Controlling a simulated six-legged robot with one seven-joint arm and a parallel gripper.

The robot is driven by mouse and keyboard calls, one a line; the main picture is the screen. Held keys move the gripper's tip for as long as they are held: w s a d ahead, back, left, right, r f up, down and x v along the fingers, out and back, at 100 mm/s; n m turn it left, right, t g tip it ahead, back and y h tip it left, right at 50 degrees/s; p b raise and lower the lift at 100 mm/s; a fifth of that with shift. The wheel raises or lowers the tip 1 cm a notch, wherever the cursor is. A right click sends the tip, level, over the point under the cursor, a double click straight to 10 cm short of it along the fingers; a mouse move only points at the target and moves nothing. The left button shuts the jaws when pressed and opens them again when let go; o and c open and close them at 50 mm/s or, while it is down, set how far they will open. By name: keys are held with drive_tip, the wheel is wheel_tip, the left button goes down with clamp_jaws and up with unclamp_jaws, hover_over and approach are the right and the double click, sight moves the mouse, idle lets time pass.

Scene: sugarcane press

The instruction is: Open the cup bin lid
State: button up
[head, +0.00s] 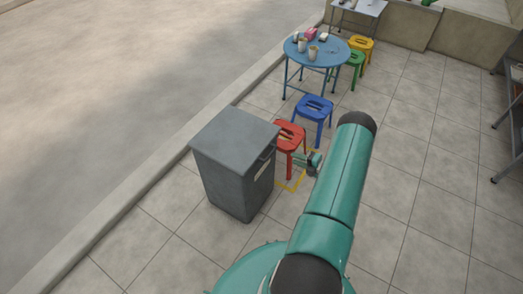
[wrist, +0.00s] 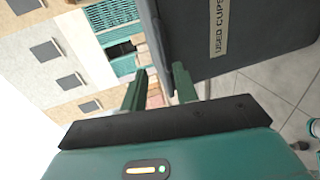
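The grey cup bin (head: 232,180) stands on the paving left of my arm in the head view, with its flat lid (head: 232,135) down. A dark handle (head: 267,153) shows at the lid's right edge. In the wrist view the bin front (wrist: 265,40) appears turned, with a "USED CUPS" label (wrist: 218,28), and a dark lid edge (wrist: 152,35) beside it. My gripper (head: 313,163) is just right of the bin. Its two fingers (wrist: 160,72) are apart with nothing visible between them, close to the lid edge. I cannot tell whether they touch it.
A red stool (head: 289,135) stands right behind the bin, close to my gripper, and a blue stool (head: 314,107) is beyond it. A round blue table (head: 318,58) with cups is farther back. A yellow floor marking (head: 292,185) shows by the bin.

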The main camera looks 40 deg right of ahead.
sight(271, 153)
drive_tip(key=x, duration=1.3)
drive_tip(key=shift+s+a+f, duration=0.15)
drive_tip(key=shift+a+f, duration=0.25)
drive_tip(key=shift+a, duration=0.05)
drive_tip(key=shift+c, duration=0.4)
clamp_jaws()
